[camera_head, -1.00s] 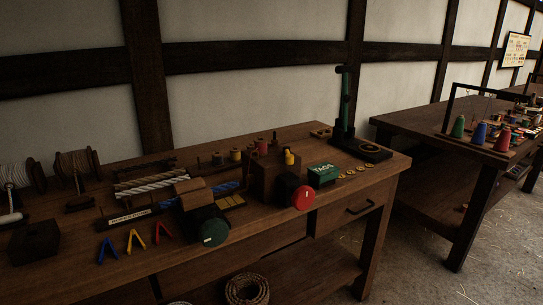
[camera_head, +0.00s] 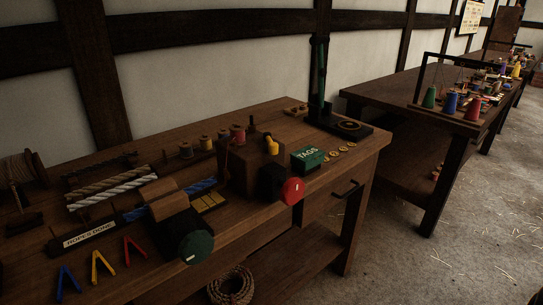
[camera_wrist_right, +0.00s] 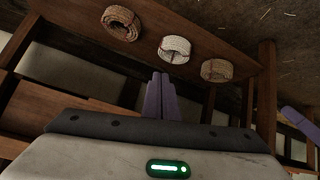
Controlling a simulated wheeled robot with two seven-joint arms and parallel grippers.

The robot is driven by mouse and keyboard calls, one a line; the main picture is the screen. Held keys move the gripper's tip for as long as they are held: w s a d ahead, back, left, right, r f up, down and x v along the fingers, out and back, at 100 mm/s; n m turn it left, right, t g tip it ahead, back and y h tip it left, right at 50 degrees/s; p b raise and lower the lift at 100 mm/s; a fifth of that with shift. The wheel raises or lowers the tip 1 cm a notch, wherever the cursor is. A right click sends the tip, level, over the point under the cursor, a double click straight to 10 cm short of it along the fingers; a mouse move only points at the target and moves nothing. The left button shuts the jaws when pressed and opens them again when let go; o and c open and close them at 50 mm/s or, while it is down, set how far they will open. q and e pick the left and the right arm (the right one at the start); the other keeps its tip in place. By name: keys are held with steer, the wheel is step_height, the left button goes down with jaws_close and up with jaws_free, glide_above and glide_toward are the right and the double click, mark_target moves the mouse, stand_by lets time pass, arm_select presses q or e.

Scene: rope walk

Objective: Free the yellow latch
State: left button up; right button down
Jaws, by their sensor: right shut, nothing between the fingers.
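A small yellow piece (camera_head: 272,146), which looks like the yellow latch, sits on top of a brown wooden block (camera_head: 243,168) on the workbench in the head view. A dark round housing with a red disc (camera_head: 293,190) is at the block's front right. My right gripper (camera_wrist_right: 158,97) shows in the right wrist view with its purple fingers together and empty, apart from the latch. A purple piece (camera_wrist_right: 299,121) at that view's right edge resembles a finger of my left gripper; its jaws cannot be made out. Neither gripper shows in the head view.
A green TAGS box (camera_head: 308,158) stands right of the block, and a green-faced dark cylinder (camera_head: 197,247) left of it. Blue, yellow and red V-shaped pieces lie front left. Rope coils (camera_wrist_right: 174,49) lie on a lower shelf. A second table (camera_head: 400,100) stands beyond a floor gap.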

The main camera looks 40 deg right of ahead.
mark_target(270, 142)
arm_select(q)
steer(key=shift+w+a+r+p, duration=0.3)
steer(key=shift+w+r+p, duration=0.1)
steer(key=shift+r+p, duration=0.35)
arm_select(e)
steer(key=w+d+r+n+t+h, duration=0.1)
steer(key=w+d+r+n+t, duration=0.1)
steer(key=r, duration=0.9)
steer(key=w+d+r+n+t+h, duration=0.2)
steer(key=w+d+r+n, duration=0.3)
steer(key=r, duration=0.7)
steer(key=w+d+r+n+t+h, duration=0.2)
steer(key=w+d+r+n+t, duration=0.2)
steer(key=r, duration=0.8)
steer(key=shift+w+d+r, duration=0.25)
steer(key=shift+w+d, duration=0.15)
steer(key=shift+w, duration=0.05)
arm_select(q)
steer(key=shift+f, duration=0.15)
